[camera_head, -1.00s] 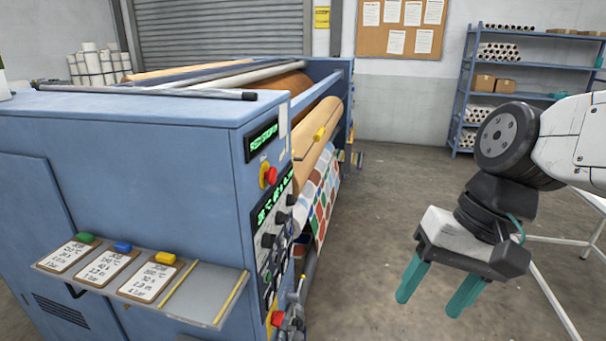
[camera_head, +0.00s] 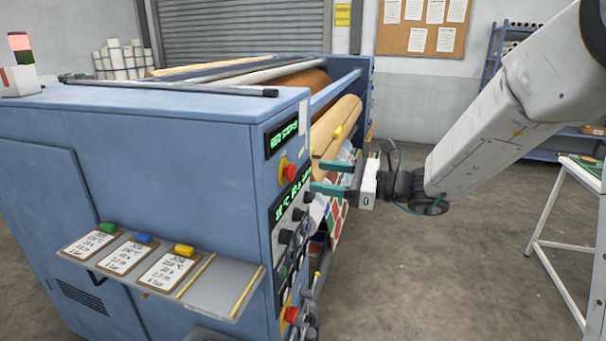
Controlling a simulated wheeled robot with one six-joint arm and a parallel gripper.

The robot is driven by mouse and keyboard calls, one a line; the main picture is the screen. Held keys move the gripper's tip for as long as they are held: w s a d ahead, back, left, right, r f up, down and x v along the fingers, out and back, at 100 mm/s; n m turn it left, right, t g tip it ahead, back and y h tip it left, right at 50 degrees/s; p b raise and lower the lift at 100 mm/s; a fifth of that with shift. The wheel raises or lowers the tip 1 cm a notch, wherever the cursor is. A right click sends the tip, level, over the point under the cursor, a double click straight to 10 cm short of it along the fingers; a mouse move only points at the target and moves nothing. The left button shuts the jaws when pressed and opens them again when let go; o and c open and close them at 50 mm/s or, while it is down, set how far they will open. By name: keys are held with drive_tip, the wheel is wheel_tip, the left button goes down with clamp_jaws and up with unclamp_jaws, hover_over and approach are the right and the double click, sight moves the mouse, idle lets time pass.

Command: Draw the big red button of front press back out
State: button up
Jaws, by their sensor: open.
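The big red button (camera_head: 289,172) sits on a yellow collar on the narrow end panel of the blue press (camera_head: 170,140), just below a small green-lit display (camera_head: 285,132). How far the button stands out from its collar is too small to tell. My gripper (camera_head: 318,177) is to the right of the button, its two teal fingers apart and pointing left at the panel. The fingers are empty. A gap shows between the fingertips and the button.
Black knobs (camera_head: 286,237) and a larger lit display run down the panel below the button. A second red knob (camera_head: 291,314) is near the floor. A shelf with clipboards (camera_head: 222,289) juts from the press's side. A white-framed table (camera_head: 566,215) stands at right; the floor between is clear.

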sight(293, 172)
drive_tip(key=x, duration=0.5)
drive_tip(key=shift+a, duration=0.2)
